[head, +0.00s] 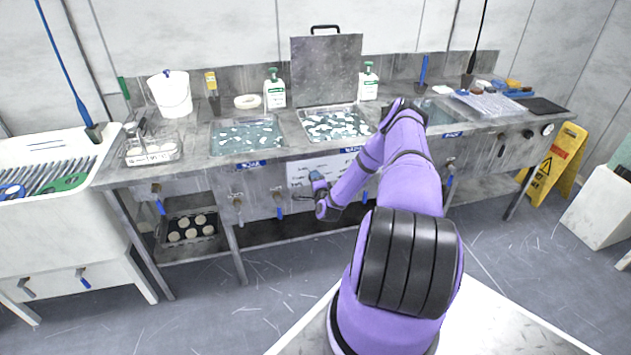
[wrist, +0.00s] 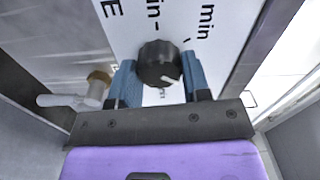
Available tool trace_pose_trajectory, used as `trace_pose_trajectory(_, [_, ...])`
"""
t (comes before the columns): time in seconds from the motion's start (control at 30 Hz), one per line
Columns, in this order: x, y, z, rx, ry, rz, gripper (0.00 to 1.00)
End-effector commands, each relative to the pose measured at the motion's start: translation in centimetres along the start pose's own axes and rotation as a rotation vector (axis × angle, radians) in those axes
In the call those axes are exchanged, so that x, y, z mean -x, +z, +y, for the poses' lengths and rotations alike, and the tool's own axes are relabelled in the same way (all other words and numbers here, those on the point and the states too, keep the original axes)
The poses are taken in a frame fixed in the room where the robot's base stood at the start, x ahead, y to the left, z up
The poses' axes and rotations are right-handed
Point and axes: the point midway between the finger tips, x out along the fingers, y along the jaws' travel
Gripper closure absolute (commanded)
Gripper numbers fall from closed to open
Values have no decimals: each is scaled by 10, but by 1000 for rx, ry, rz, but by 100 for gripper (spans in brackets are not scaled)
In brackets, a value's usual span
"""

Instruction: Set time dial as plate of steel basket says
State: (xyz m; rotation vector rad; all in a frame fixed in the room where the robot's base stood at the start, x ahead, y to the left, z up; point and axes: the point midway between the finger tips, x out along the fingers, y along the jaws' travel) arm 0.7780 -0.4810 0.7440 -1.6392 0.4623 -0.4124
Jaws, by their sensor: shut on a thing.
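The time dial (wrist: 158,63) is a dark round knob on a white panel in the wrist view. A small pale mark shows at its lower right edge. My gripper (wrist: 160,82) has its blue fingers on either side of the knob and is shut on it. In the head view my gripper (head: 318,180) is at the white panel (head: 303,168) on the bench front, and the dial is hidden there. The steel basket (head: 152,148) stands at the left end of the bench with pale round pieces in it. No writing on a plate can be read there.
Printed words with "min" on the panel (wrist: 205,22) are cut off around the dial. A pale tap handle (wrist: 62,100) sits left of my gripper. Two water-filled basins (head: 247,135) (head: 335,124) lie above. Blue-handled taps (head: 279,212) line the bench front.

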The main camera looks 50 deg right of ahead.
Motion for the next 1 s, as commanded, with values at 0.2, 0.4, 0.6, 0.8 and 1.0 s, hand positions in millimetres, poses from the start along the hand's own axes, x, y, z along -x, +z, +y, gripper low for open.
trace_pose_trajectory(0.2, [1,-1,2,-205,3,3,80])
trace_pose_trajectory(0.4, [1,0,3,-395,3,3,80])
trace_pose_trajectory(0.6, [1,0,4,-584,3,3,80])
trace_pose_trajectory(0.8, [1,0,4,-756,3,3,80])
trace_pose_trajectory(1.0, [1,1,4,-891,2,2,80])
